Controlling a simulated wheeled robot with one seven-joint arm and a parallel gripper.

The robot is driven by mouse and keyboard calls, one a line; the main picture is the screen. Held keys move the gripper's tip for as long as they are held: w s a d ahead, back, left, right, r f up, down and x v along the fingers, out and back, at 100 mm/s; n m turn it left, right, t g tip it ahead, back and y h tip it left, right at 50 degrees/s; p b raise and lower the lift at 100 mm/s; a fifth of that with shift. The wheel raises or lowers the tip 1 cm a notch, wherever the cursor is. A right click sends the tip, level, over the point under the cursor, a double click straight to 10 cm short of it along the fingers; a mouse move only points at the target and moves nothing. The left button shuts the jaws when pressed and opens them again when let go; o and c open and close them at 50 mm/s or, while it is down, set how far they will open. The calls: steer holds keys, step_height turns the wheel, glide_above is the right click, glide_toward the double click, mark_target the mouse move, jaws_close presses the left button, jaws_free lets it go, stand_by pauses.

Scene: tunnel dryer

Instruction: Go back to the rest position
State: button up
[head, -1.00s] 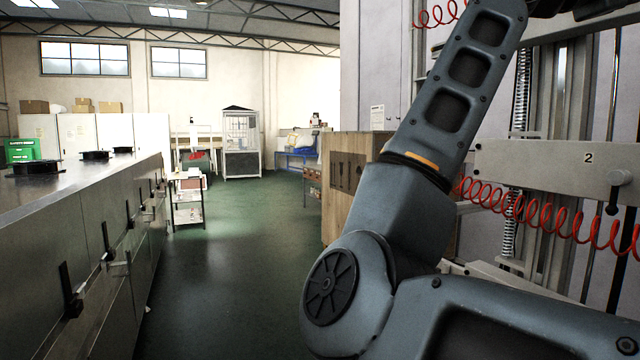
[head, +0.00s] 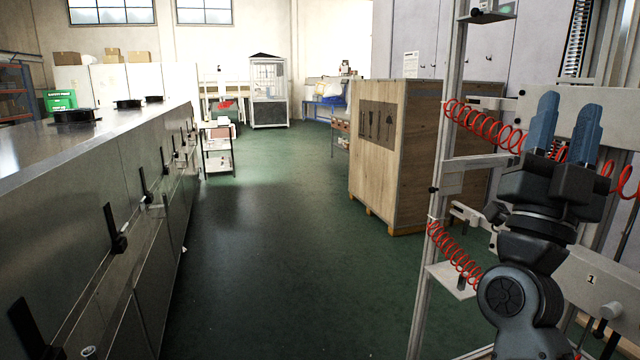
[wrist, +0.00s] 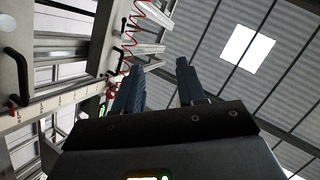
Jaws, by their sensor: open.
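My gripper (head: 565,124) is at the right of the head view, with its two blue-grey fingers pointing up. The fingers stand apart with nothing between them. In the wrist view the same fingers (wrist: 158,85) point up toward the ceiling, with an empty gap between them. The arm below the gripper is folded at the lower right of the head view, in front of a metal frame with red coiled hoses (head: 485,128).
A long metal dryer housing (head: 120,170) with black latch handles runs along the left. A wooden crate (head: 375,165) stands right of centre. The green floor (head: 290,230) between them is clear. A small shelf cart (head: 218,150) and a glazed cabinet (head: 268,95) stand further back.

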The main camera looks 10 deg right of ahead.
steer(key=s+a+f+n+t+y, duration=0.2)
steer(key=s+a+f+n+y, duration=0.1)
steer(key=f+n+y, duration=0.4)
steer(key=s+a+f+n+t+y, duration=0.2)
steer(key=s+f+n+t+y, duration=0.15)
steer(key=f+y, duration=0.4)
steer(key=s+a+f+n+t+y, duration=0.1)
steer(key=s+a+f+n+y, duration=0.2)
steer(key=f+n+y, duration=0.45)
steer(key=s+a+f+g+y, duration=0.1)
steer(key=s+a+f+g, duration=0.1)
steer(key=s, duration=0.6)
steer(key=s+a+f+g+y, duration=0.1)
steer(key=s+a+f+g, duration=0.1)
steer(key=s+f+g, duration=0.2)
steer(key=s+a+f+m+g+y, duration=0.1)
steer(key=s+a+f+g, duration=0.2)
steer(key=s+f, duration=0.4)
steer(key=s, duration=0.4)
steer(key=shift+s+f, duration=0.2)
steer(key=shift+s, duration=0.2)
